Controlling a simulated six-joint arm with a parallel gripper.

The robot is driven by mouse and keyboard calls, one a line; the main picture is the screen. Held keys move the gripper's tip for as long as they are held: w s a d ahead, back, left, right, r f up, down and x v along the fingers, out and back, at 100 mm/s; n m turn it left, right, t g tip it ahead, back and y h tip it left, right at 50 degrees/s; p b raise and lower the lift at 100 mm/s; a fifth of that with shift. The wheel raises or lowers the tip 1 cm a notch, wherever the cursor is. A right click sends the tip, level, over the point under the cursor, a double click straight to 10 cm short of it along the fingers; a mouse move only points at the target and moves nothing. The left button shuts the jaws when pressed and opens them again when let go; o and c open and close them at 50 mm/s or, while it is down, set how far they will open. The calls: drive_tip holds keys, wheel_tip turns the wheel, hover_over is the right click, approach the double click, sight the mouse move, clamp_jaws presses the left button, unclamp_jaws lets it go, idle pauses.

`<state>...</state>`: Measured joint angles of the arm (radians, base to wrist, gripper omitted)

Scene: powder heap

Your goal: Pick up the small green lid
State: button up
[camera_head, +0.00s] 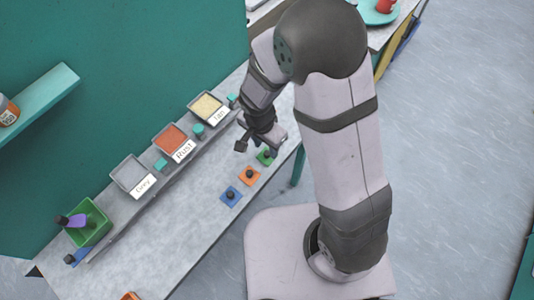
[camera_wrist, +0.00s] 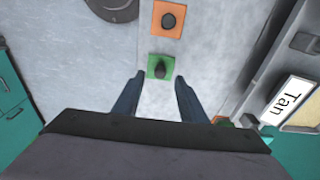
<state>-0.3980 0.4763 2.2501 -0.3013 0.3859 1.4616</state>
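The small green lid (camera_head: 267,157) is a flat square with a dark knob, lying on the grey table at the end of a row of lids. It also shows in the wrist view (camera_wrist: 160,67), just beyond my fingertips and roughly centred between them. My gripper (camera_wrist: 156,84) is open and empty, with its two fingers spread apart. In the head view my gripper (camera_head: 257,146) hangs over the table close to the green lid. An orange lid (camera_head: 250,175) and a blue lid (camera_head: 230,196) lie in line with it, both with dark knobs.
Trays labelled Grey (camera_head: 131,174), Rust (camera_head: 171,139) and Tan (camera_head: 206,106) stand along the back of the table by the green wall. A green bin (camera_head: 88,222) with a purple-handled tool is at the left end. The table around the lids is clear.

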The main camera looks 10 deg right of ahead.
sight(267, 153)
drive_tip(key=shift+w+d+f, duration=0.1)
drive_tip(key=shift+f, duration=1.5)
clamp_jaws()
drive_tip(key=shift+r, duration=0.1)
drive_tip(key=shift+r, duration=4.95)
drive_tip(key=w+a+r+p, duration=0.1)
drive_tip(key=w+p, duration=0.1)
drive_tip(key=w, duration=1)
drive_tip(key=w+a+p, duration=0.2)
drive_tip(key=w+p, duration=0.1)
drive_tip(key=w, duration=0.9)
drive_tip(key=shift+a+r+p, duration=0.25)
drive_tip(key=shift+r+p, duration=0.05)
drive_tip(key=shift+r, duration=0.05)
